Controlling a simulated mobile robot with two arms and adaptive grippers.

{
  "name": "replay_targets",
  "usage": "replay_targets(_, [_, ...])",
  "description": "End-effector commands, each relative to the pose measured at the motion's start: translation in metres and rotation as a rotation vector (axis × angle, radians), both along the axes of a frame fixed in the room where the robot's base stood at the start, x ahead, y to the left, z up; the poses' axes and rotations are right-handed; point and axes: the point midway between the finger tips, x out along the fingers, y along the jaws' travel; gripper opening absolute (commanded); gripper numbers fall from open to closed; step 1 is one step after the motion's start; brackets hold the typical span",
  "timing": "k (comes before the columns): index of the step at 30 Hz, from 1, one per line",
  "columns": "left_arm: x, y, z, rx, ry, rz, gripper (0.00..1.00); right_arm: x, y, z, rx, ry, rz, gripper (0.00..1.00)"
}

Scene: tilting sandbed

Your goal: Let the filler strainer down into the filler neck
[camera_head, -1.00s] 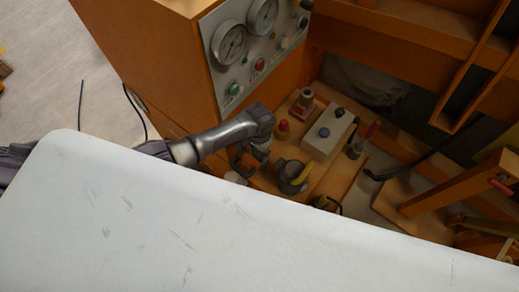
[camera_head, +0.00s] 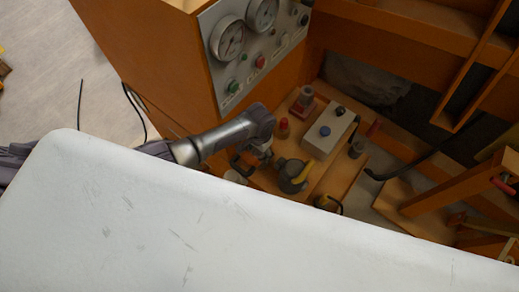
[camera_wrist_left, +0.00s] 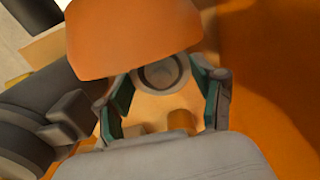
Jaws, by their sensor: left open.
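My left gripper (camera_head: 250,160) is over the orange deck, its arm coming in from the left. In the left wrist view its two green-padded fingers (camera_wrist_left: 165,85) stand apart, with nothing clearly held. A round grey opening with a pale rim (camera_wrist_left: 160,73) shows between and beyond the fingertips. I cannot tell whether it is the filler neck or the strainer. A small pale round piece (camera_head: 235,177) is just below the gripper in the head view, partly cut off by the white surface. My right gripper is not in view.
A dark round fitting with a yellow handle (camera_head: 292,175) stands close right of the gripper. A white surface (camera_head: 200,230) covers the foreground.

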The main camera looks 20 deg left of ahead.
Motion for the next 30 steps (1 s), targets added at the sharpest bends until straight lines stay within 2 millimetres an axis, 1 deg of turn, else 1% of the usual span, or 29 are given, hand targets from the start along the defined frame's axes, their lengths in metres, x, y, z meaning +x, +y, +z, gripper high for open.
replay_targets(4, [0.001, 0.000, 0.007, -0.002, -0.002, 0.000, 0.68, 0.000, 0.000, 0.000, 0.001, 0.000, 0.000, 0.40])
replay_targets(7, [0.001, 0.000, 0.021, -0.002, -0.002, -0.001, 0.68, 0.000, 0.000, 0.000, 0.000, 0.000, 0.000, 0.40])
replay_targets(15, [0.001, -0.001, 0.079, -0.003, -0.003, -0.001, 0.68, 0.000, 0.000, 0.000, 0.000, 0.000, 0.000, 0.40])
replay_targets(18, [0.001, 0.000, 0.097, -0.002, -0.003, -0.001, 0.68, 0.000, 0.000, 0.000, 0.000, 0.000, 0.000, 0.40])
replay_targets(21, [0.001, 0.000, 0.110, -0.001, -0.002, 0.000, 0.68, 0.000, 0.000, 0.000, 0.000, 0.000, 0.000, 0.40])
replay_targets(25, [0.001, 0.000, 0.118, 0.000, 0.000, 0.000, 0.68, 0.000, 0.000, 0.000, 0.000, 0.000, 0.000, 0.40])
replay_targets(30, [0.000, 0.000, 0.120, 0.000, 0.001, 0.001, 0.68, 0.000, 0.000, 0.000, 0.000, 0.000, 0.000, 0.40])
